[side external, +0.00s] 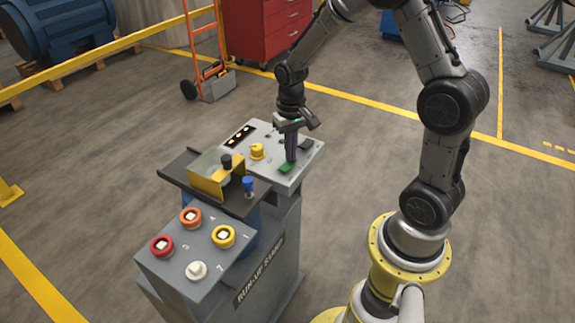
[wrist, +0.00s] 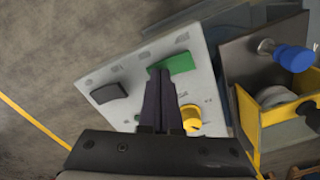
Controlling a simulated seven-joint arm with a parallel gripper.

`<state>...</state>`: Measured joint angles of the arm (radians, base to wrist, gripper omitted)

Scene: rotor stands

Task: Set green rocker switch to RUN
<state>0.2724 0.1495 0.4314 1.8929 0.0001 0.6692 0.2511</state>
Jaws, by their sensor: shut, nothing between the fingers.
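The green rocker switch (side external: 286,168) sits on the light grey panel of the console, near its front edge. In the wrist view the green rocker (wrist: 174,64) lies just beyond the fingertips. My gripper (side external: 290,160) points down and is shut and empty, with its tips at or just above the rocker; I cannot tell whether they touch. It also shows in the wrist view (wrist: 160,75). The RUN marking is too small to read, and the fingers hide part of the rocker.
A black rocker (side external: 305,144) and a yellow knob (side external: 257,151) flank the gripper. A yellow bracket (side external: 206,182) and blue-topped lever (side external: 248,184) stand beside the panel. Coloured buttons (side external: 191,217) sit on the nearer box. Open floor surrounds the console.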

